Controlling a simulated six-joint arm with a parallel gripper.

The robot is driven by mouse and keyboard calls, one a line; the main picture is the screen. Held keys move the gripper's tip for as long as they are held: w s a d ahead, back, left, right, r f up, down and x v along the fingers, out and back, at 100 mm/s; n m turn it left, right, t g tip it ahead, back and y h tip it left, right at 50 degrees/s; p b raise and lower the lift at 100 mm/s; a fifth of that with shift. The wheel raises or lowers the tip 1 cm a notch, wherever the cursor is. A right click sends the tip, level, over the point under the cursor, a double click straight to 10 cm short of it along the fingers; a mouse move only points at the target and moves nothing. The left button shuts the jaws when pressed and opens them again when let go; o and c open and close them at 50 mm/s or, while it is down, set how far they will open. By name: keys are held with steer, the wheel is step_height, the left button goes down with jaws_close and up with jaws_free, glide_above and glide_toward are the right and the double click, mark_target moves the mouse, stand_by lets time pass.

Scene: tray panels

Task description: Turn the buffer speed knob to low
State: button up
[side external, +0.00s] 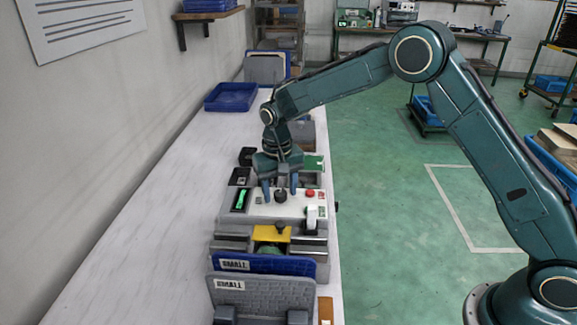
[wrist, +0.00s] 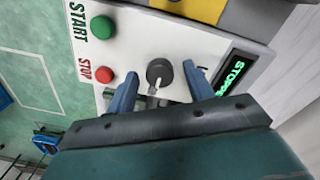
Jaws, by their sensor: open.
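The dark round knob (wrist: 159,71) sits on a white control panel (wrist: 185,40). It also shows in the side view (side external: 281,196). A light pointer mark on it faces the bottom of the wrist view. My gripper (wrist: 160,80) is open, with one blue finger on each side of the knob and visible gaps between. In the side view my gripper (side external: 280,187) points down over the panel. The lower part of the panel, with any markings below the knob, is mostly hidden by my gripper.
The panel also bears a green START button (wrist: 102,27), a red STOP button (wrist: 103,75) and a display (wrist: 236,73) with green letters, partly cut off. A yellow part (side external: 271,233) and blue and grey trays stand in front. A blue bin (side external: 231,97) is farther back.

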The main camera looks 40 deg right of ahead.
steer(key=c, duration=1)
steer(key=shift+o, duration=0.2)
steer(key=shift+n, duration=0.4)
steer(key=n, duration=0.3)
steer(key=shift+n, duration=0.3)
steer(key=n, duration=0.4)
steer(key=shift+r, duration=0.1)
steer(key=n, duration=0.5)
steer(key=shift+t, duration=0.3)
steer(key=n, duration=0.4)
steer(key=shift+n, duration=0.3)
